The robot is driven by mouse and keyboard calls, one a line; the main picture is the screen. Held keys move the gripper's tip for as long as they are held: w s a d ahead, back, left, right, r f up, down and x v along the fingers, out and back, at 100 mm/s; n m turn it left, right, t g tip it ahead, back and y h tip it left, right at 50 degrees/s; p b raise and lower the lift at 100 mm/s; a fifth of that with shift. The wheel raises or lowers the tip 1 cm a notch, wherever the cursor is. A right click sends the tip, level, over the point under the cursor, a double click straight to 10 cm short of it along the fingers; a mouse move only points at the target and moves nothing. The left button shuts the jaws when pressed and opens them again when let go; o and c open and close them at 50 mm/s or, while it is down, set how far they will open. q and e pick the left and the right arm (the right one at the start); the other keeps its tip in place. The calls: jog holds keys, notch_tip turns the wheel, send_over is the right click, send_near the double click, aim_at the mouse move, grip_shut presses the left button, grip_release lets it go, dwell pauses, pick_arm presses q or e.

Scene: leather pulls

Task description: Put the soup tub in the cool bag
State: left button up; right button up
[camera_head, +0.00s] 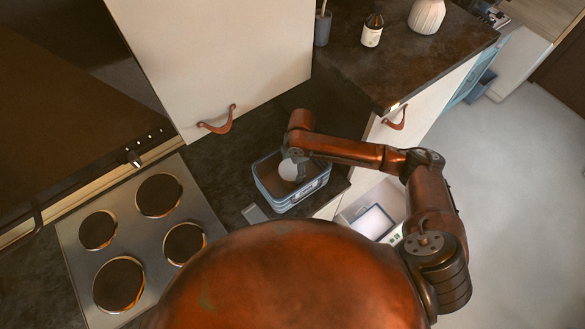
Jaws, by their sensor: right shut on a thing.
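The cool bag (309,187) is a blue-grey, open-topped box on the dark counter, near the picture's middle. The soup tub (288,170) shows as a pale round shape within the outline of the bag's opening. My right gripper (292,157) is above the bag, shut on the tub; its fingers are small and partly hidden by the wrist. I cannot tell whether the tub touches the bag's floor. My left gripper is not in view.
A hob (140,240) with several round plates lies left of the bag. A small grey flat piece (254,213) lies beside the bag. An open drawer (376,215) is below my right forearm. A bottle (372,30) and a white vase (426,16) stand on the back counter.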

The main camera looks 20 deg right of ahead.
jog(key=o, duration=1.4)
jog(key=shift+f, duration=0.1)
notch_tip(320, 180, up, 12)
jog(key=d+b, duration=0.1)
jog(key=shift+d+b, duration=0.2)
jog(key=shift+b, duration=0.15)
jog(key=shift+w, duration=0.1)
